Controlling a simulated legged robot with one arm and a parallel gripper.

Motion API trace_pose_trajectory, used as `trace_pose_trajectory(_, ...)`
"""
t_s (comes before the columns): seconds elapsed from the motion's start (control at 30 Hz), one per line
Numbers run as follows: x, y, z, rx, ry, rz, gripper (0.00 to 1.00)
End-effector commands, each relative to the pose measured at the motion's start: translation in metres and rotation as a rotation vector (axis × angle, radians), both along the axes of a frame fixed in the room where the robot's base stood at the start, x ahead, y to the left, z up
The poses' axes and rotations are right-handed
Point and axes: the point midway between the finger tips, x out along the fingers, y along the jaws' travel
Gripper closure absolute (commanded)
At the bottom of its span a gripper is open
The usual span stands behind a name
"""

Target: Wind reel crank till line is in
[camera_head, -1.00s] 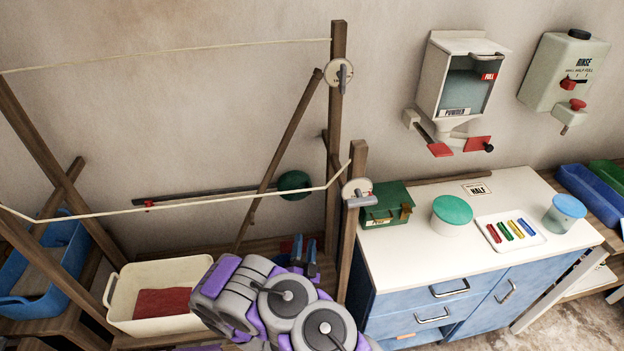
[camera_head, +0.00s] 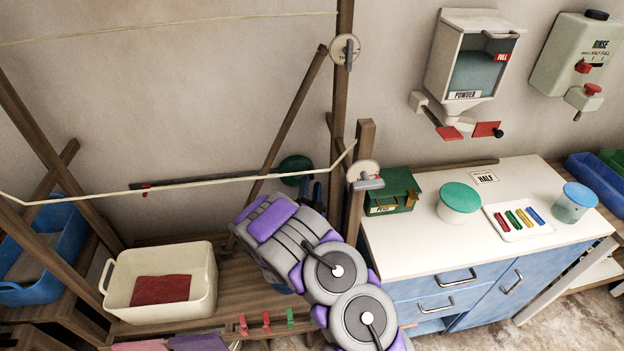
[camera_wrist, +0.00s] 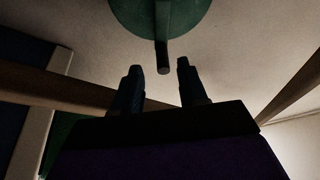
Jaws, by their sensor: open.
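A round green disc (camera_head: 296,165) sits on the wall at the right end of a dark bar. In the wrist view the green disc (camera_wrist: 163,12) has a dark peg-like handle (camera_wrist: 162,50) pointing toward my gripper. My gripper (camera_head: 310,188) is just below the disc in the head view. In the wrist view its two fingers (camera_wrist: 156,78) are apart and empty, with the handle beyond their tips, not between them. Two pale discs with grey levers, an upper one (camera_head: 345,50) and a lower one (camera_head: 363,174), are on the wooden posts. A slack-looking cream line (camera_head: 180,186) runs to the lower post.
A wooden post (camera_head: 355,200) stands just right of my gripper, and a slanted brace (camera_head: 290,120) to its left. A cream tub (camera_head: 205,285) with red cloth is on the bench. A green box (camera_head: 392,190) sits on the white counter (camera_head: 420,245) at right.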

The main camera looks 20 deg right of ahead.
Motion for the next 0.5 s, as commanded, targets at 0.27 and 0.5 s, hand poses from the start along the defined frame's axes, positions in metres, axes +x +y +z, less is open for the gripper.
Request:
trace_pose_trajectory(0.27, 0.030, -0.018, 0.011, -0.001, -0.004, -0.001, 0.58)
trace_pose_trajectory(0.5, 0.035, -0.021, 0.014, -0.002, 0.000, 0.001, 0.58)
